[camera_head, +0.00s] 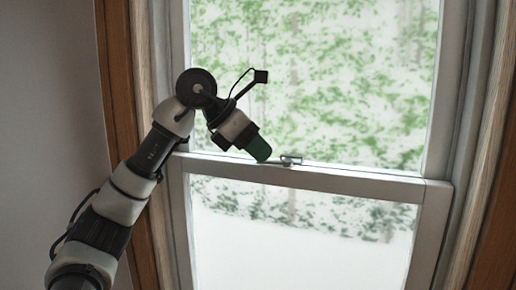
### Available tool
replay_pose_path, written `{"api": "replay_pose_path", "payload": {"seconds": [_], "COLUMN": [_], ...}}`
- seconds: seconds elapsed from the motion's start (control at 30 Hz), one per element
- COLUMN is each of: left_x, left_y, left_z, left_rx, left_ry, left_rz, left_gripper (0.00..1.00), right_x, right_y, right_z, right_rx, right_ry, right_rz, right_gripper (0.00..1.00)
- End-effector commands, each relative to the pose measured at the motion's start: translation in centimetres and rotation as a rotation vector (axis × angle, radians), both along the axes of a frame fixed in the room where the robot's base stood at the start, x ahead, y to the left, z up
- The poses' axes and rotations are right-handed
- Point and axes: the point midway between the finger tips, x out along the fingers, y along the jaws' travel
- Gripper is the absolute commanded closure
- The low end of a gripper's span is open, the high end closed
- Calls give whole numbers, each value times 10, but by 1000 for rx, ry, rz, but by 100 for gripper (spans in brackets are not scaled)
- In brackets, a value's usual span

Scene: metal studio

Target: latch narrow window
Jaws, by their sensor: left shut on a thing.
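The narrow window (340,181) stands ahead, with an upper and a lower pane split by a pale horizontal rail. A small metal latch (289,160) sits on top of this rail near the middle. My left arm comes in from the lower left, and my left gripper (262,157) is at the left end of the latch, tilted down to the right. Its green fingertips are shut on the latch's lever, which is mostly hidden behind them. My right gripper is not in view.
A pale inner frame and brown wood trim (118,100) border the window on both sides. A plain grey wall (45,110) is at the left. The space before the panes to the right of my arm is clear. Snow and green foliage show through the glass.

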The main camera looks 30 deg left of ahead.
Motion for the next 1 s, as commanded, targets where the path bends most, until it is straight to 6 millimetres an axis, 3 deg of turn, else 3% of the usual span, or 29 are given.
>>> {"api": "replay_pose_path", "payload": {"seconds": [0.3,0.6,0.63,0.77,1.0], "left_x": [7,7,7,7,7], "left_y": [3,3,3,3,3], "left_z": [3,1,1,1,0], "left_rx": [-2,-2,-2,-1,-1], "left_ry": [2,-4,-4,-3,-2], "left_rz": [-115,-127,-127,-127,-127], "left_gripper": [100,100,78,58,56], "right_x": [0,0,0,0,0], "right_y": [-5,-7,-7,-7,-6], "right_z": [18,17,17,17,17], "right_rx": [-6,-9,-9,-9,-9], "right_ry": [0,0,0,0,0], "right_rz": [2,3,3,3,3], "right_gripper": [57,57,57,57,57]}}
